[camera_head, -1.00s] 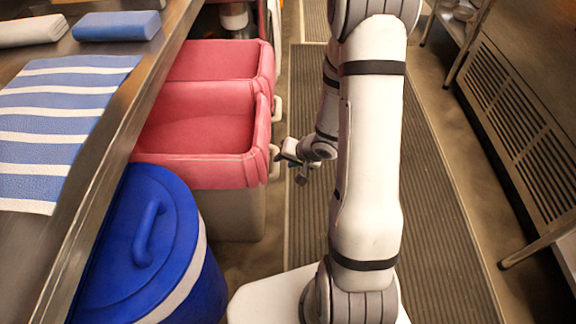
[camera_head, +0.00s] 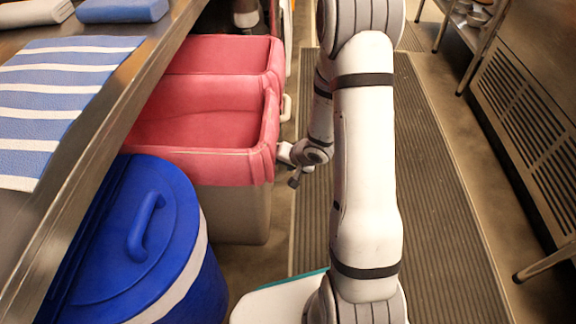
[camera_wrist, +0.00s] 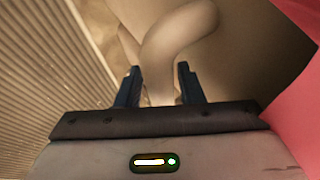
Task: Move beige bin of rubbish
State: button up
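The near beige bin (camera_head: 238,212) stands beside the counter, with a pink liner (camera_head: 195,140) over its rim. The inside that shows is pink liner, and I cannot make out rubbish in it. Its beige side handle (camera_wrist: 176,45) is in front of my gripper (camera_wrist: 159,80) in the wrist view. The two dark fingers are apart, one on each side of the handle's lower part, with no clear grip on it. In the head view my gripper (camera_head: 290,160) is at the bin's right side, low beside the rim, partly hidden by the wrist.
A second pink-lined bin (camera_head: 222,55) stands right behind. A blue lidded barrel (camera_head: 135,235) stands in front, close to the bin. The steel counter (camera_head: 95,165) is on the left. A ribbed floor mat (camera_head: 440,230) is clear on the right, before a vented steel unit (camera_head: 530,120).

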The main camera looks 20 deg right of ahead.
jog(key=shift+c, duration=0.3)
grip_shut()
jog(key=shift+f, duration=0.1)
dwell(1.1)
